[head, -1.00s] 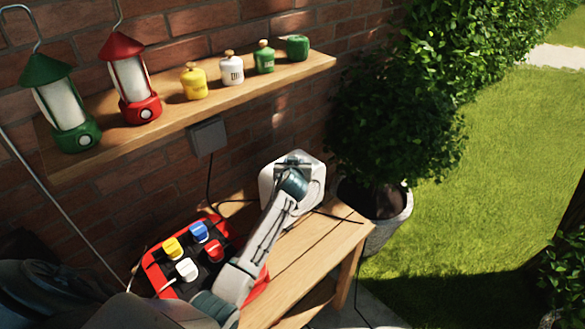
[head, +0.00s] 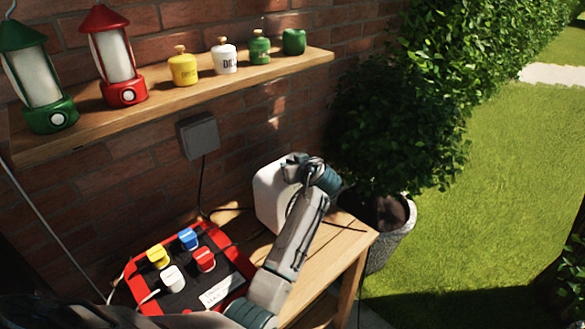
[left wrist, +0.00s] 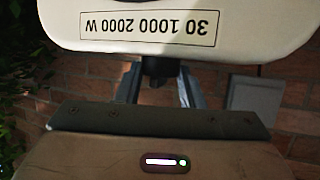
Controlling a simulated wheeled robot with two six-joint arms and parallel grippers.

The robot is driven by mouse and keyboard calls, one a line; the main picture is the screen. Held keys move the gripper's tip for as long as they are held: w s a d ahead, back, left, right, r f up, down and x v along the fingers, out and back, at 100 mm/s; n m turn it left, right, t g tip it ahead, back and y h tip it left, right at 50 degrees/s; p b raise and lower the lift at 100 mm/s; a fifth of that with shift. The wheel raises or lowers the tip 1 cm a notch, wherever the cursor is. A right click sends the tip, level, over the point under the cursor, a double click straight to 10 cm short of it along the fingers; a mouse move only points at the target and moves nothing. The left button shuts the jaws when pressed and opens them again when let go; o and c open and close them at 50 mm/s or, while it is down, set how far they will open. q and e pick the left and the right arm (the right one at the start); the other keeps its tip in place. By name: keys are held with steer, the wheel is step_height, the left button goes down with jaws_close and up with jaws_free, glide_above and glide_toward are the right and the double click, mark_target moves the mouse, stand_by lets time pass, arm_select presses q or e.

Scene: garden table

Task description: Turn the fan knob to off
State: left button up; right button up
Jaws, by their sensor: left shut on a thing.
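The white fan heater (head: 268,196) stands on the wooden bench against the brick wall, its front turned away to the right in the head view. The knob's pointer and setting cannot be made out. In the head view my left gripper (head: 304,166) is at the heater's upper right, mostly hidden by my wrist.
A red and black power strip (head: 220,262) with several coloured plugs sits on the bench (head: 325,255) left of my arm. A shelf (head: 165,108) above holds lanterns and small canisters. A grey wall box (head: 198,135) has a cable running down. A potted bush (head: 392,250) stands right.

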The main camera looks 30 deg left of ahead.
arm_select(q)
steer(key=shift+f, duration=0.15)
arm_select(e)
steer(key=shift+d, duration=0.2)
arm_select(q)
steer(key=o, duration=1)
steer(key=b+v, duration=0.3)
steer(key=v, duration=0.7)
steer(key=shift+s+d+r, duration=0.1)
steer(key=shift+d+r, duration=0.15)
steer(key=shift+d, duration=0.05)
arm_select(e)
steer(key=f, duration=0.1)
steer(key=w+f, duration=0.1)
steer(key=shift+w+a+f, duration=0.1)
steer(key=shift+a+f, duration=0.15)
steer(key=shift+f, duration=0.1)
steer(key=shift+s+d, duration=0.15)
steer(key=shift+s, duration=0.05)
arm_select(q)
steer(key=shift+f, duration=0.1)
arm_select(e)
steer(key=shift+d, duration=0.1)
